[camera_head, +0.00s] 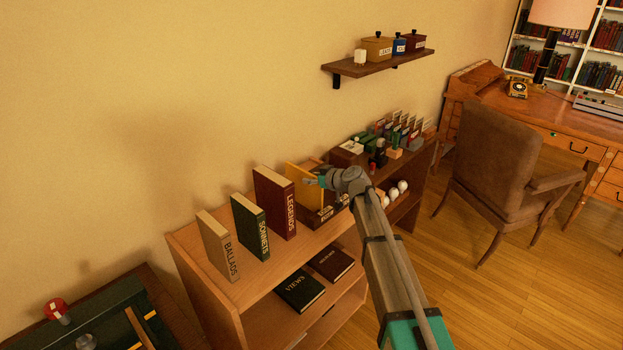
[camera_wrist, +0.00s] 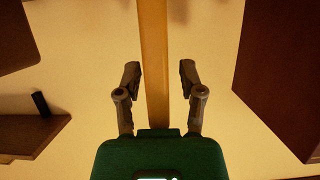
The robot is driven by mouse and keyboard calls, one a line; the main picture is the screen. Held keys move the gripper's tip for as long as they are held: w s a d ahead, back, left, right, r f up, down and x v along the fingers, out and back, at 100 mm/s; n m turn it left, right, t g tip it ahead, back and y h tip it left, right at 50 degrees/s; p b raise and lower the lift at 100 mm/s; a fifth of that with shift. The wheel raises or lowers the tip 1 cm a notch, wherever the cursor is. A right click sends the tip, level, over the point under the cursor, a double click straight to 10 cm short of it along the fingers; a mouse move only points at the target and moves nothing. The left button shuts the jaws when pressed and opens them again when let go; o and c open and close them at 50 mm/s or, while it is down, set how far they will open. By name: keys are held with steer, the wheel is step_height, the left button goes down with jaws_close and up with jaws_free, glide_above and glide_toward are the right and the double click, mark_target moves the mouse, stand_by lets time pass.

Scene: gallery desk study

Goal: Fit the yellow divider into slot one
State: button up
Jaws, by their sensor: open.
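The yellow divider (camera_head: 300,182) stands upright on the bookcase top, to the right of the red LEGENDS book. In the wrist view the yellow divider (camera_wrist: 154,60) is seen edge-on as a vertical strip between my two fingers, with a gap on each side. My gripper (camera_head: 315,182) is at the divider's right edge, open, and it also shows in the wrist view (camera_wrist: 160,78). A dark wooden tray (camera_head: 322,215) sits at the divider's foot. Its slots, and whether the divider's lower edge is inside one, cannot be made out.
The BALLADS (camera_head: 218,245), SONNETS (camera_head: 251,227) and LEGENDS (camera_head: 275,203) books stand to the left. A darker shelf unit (camera_head: 425,165) with small bottles and cards is on the right. A wall shelf (camera_head: 377,66) hangs above. An armchair (camera_head: 495,165) stands further right.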

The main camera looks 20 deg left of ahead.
steer(key=shift+r, duration=0.1)
steer(key=shift+s+d+r, duration=0.1)
steer(key=shift+d, duration=0.05)
steer(key=p+v, duration=0.4)
steer(key=v, duration=0.7)
steer(key=shift+d+p, duration=0.25)
steer(key=shift+p, duration=0.1)
steer(key=shift+s, duration=0.15)
steer(key=s+d+f+m+g+h, duration=0.1)
steer(key=s+d+f+m+h, duration=0.2)
steer(key=s+d, duration=0.4)
steer(key=s+d+f+m+g+h, duration=0.2)
steer(key=s+d, duration=0.6)
steer(key=d, duration=1.1)
steer(key=s+d+f+m+g+h, duration=0.2)
steer(key=s+d+f+m+h, duration=0.4)
steer(key=d, duration=0.7)
steer(key=s+m+h, duration=0.1)
steer(key=s+m, duration=0.1)
steer(key=shift+d+m+h, duration=0.3)
steer(key=shift+d, duration=0.05)
